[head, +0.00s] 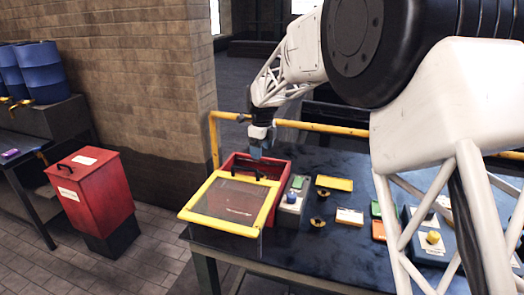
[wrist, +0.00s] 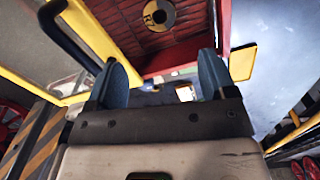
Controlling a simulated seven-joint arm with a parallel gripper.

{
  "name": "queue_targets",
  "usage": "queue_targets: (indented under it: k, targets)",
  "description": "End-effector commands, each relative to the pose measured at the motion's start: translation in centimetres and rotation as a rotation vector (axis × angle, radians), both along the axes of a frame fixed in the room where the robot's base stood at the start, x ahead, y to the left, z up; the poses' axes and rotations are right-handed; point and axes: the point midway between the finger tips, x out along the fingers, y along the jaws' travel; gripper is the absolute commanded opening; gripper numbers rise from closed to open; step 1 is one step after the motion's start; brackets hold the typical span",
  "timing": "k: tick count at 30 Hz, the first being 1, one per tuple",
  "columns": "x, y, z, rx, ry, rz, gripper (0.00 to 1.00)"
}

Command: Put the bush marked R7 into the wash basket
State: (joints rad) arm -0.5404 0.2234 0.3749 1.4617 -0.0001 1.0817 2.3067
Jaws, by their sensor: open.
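A brass-coloured ring-shaped bush (wrist: 158,14) with a dark bore lies on a dark, grid-patterned floor (wrist: 112,22) inside a red-walled container; its mark begins with R, the rest is unclear. The container appears to be the red tub (head: 277,165) at the table's left end in the head view; I take the grid floor as the wash basket's. My gripper (head: 259,151) is over the tub's rear part. In the wrist view my gripper (wrist: 163,72) has its blue fingers wide apart with nothing between them. The bush is beyond the fingertips, apart from them.
A yellow-framed mesh lid (head: 228,206) with a dark handle covers the tub's front. A control box with a blue knob (head: 291,198) stands beside it. Two small rings (head: 322,193) (head: 317,222) lie near coloured cards. A yellow rail (head: 320,127) runs behind the table.

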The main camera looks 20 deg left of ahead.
Motion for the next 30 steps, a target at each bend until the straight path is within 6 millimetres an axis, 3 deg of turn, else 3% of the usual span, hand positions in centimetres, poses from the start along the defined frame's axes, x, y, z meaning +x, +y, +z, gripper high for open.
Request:
queue_targets:
  k: [22, 26, 30]
  targets:
    - [-0.1, -0.3, 0.2, 0.001, -0.001, 0.005, 0.77]
    - [-0.4, -1.5, 0.9, 0.003, -0.006, 0.031, 0.77]
    - [-1.3, -4.1, 2.4, 0.007, -0.016, 0.097, 0.77]
